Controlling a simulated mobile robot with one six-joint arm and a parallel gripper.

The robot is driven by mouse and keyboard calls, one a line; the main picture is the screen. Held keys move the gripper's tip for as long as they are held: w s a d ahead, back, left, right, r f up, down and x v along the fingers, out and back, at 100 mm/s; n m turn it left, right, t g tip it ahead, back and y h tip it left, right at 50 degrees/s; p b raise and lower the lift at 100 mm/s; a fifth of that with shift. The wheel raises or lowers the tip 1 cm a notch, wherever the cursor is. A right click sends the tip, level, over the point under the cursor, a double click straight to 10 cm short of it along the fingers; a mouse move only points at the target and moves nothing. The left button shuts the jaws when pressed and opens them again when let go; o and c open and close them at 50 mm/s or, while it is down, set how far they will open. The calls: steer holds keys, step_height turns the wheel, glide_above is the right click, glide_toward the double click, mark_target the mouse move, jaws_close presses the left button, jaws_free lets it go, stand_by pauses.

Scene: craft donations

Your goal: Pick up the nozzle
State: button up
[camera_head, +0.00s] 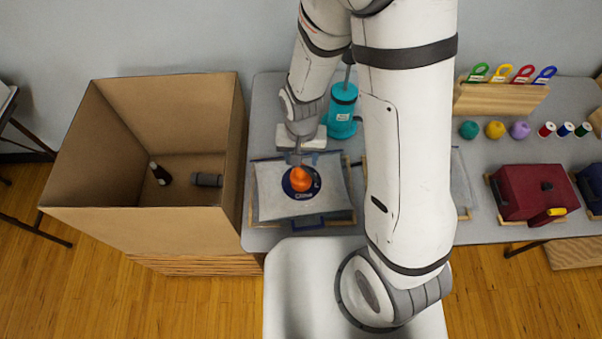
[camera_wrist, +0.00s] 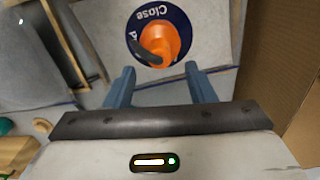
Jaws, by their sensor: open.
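The orange nozzle (camera_head: 300,179) sits on a round dark-blue label with white lettering, on a pale grey flat piece (camera_head: 268,195) on the table. In the wrist view the nozzle (camera_wrist: 160,44) shows a dark curved part on its left side. My gripper (camera_head: 299,158) is over the far side of the label, close to the nozzle. In the wrist view its two blue fingers (camera_wrist: 158,72) are apart with nothing between them. The nozzle lies just beyond the fingertips, roughly in line with the gap. Whether they touch it cannot be told.
A teal pump container (camera_head: 342,105) stands behind the nozzle, close to my arm. A large open cardboard box (camera_head: 120,225) with two dark items inside is at left. A maroon box (camera_head: 520,190), yarn balls, thread spools and a wooden block (camera_head: 500,98) are at right.

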mark_target(301, 168)
steer(key=shift+s+f, duration=0.2)
steer(key=shift+f, duration=0.4)
steer(key=shift+f+p, duration=0.65)
steer(key=shift+f, duration=1.4)
jaws_close()
steer(key=shift+r, duration=0.15)
